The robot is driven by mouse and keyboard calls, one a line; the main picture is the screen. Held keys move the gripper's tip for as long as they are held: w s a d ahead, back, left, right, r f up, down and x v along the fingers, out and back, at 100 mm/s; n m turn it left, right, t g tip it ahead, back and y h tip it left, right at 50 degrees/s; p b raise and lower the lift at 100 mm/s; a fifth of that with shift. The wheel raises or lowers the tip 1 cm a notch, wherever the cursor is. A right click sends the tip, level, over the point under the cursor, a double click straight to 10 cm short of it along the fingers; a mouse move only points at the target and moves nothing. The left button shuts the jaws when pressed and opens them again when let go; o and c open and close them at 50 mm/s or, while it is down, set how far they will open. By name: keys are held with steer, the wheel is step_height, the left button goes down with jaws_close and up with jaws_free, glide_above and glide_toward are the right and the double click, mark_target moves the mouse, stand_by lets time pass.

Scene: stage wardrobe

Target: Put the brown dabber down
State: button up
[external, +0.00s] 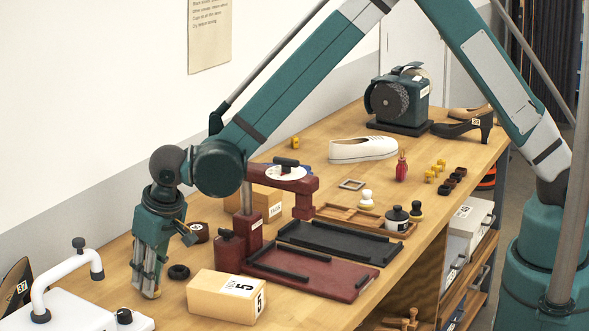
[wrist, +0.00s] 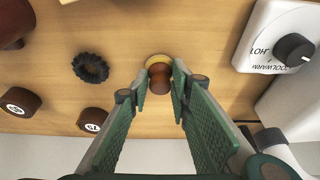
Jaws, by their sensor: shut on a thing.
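The brown dabber (wrist: 159,77), with a round brown handle and a pale yellow base, shows in the wrist view between my fingertips. My gripper (wrist: 160,88) is shut on its handle. In the external view my gripper (external: 147,288) points straight down, low over the left part of the workbench (external: 130,250). The fingers hide the dabber there. I cannot tell whether its base touches the wood.
A white appliance with a dial (external: 75,300) stands close on one side; it fills the right of the wrist view (wrist: 285,45). A black ring (external: 179,272) and a cardboard box (external: 226,297) lie on the other side. A dark red press (external: 240,245) stands beyond.

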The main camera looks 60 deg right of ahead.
steer(key=shift+f, duration=0.15)
steer(key=o, duration=0.8)
steer(key=shift+c, duration=0.2)
steer(key=shift+r, duration=0.2)
steer(key=v, duration=1.2)
steer(key=shift+d, duration=0.1)
